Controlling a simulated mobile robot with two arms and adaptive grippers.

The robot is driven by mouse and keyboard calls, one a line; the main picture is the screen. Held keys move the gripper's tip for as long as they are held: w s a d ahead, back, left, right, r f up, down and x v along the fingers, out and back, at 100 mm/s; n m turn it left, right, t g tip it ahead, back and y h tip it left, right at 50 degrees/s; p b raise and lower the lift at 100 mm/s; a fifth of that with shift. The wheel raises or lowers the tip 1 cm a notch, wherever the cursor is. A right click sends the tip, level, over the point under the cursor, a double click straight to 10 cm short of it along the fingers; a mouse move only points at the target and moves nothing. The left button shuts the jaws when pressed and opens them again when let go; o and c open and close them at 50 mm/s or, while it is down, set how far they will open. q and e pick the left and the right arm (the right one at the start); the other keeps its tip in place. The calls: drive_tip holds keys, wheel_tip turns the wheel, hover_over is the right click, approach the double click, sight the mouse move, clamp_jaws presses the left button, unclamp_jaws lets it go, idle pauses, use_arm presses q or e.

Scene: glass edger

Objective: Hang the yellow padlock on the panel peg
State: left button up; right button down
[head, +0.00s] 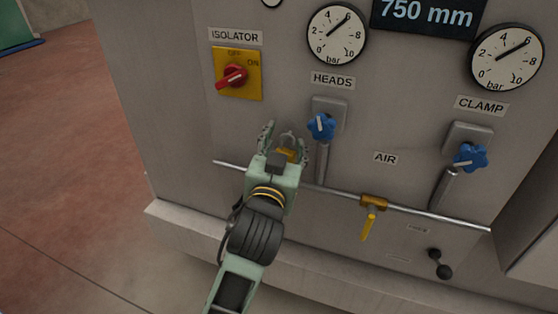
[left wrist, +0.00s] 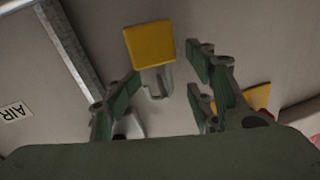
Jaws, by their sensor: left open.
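The yellow padlock (head: 287,155) is in front of the grey panel (head: 185,125), below and left of the blue HEADS knob. In the left wrist view, the padlock body (left wrist: 148,45) is a yellow block with a grey shackle (left wrist: 155,82). My left gripper (head: 286,140) is open, with one finger on each side of the padlock; its fingers (left wrist: 165,78) show gaps to the body in the left wrist view. I cannot tell whether the shackle is on a peg, as no peg shows clearly. My right gripper is not in view.
The red isolator switch (head: 233,76) on its yellow plate is up and left. The blue HEADS knob (head: 321,127) is close to the right finger. A thin pipe (head: 330,191) with a yellow-handled valve (head: 370,218) runs below. The blue CLAMP knob (head: 469,157) is farther right.

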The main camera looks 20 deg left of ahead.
use_arm(q)
drive_tip(key=s+d, duration=0.1)
drive_tip(key=s, duration=0.9)
drive_tip(key=w+d+f+m+g+h, duration=0.1)
drive_tip(key=d+f+g, duration=0.1)
drive_tip(key=f, duration=0.8)
drive_tip(key=w+d+f+m+g+h, duration=0.1)
drive_tip(key=d+f+m+g, duration=0.15)
drive_tip(key=f, duration=0.85)
drive_tip(key=w+d+f+g+h, duration=0.1)
drive_tip(key=d+f, duration=0.2)
drive_tip(key=f, duration=0.7)
drive_tip(key=s+a+f+g, duration=0.15)
drive_tip(key=s+f, duration=0.35)
drive_tip(key=f, duration=0.7)
drive_tip(key=s+a+f+g, duration=0.1)
drive_tip(key=s+f+g, duration=0.2)
drive_tip(key=s+f, duration=0.55)
drive_tip(key=s+a+f+g, duration=0.3)
drive_tip(key=s+a+f, duration=0.3)
drive_tip(key=s+f, duration=0.5)
drive_tip(key=s+a+f+n+g+b, duration=0.1)
drive_tip(key=s+a+f+g, duration=0.2)
drive_tip(key=s+f, duration=0.9)
drive_tip(key=s+a, duration=0.3)
drive_tip(key=s, duration=0.4)
drive_tip(key=shift+a+f+g+y, duration=0.25)
drive_tip(key=shift+a+g+y, duration=0.1)
drive_tip(key=shift+g+y, duration=0.05)
drive_tip(key=shift+c, duration=0.3)
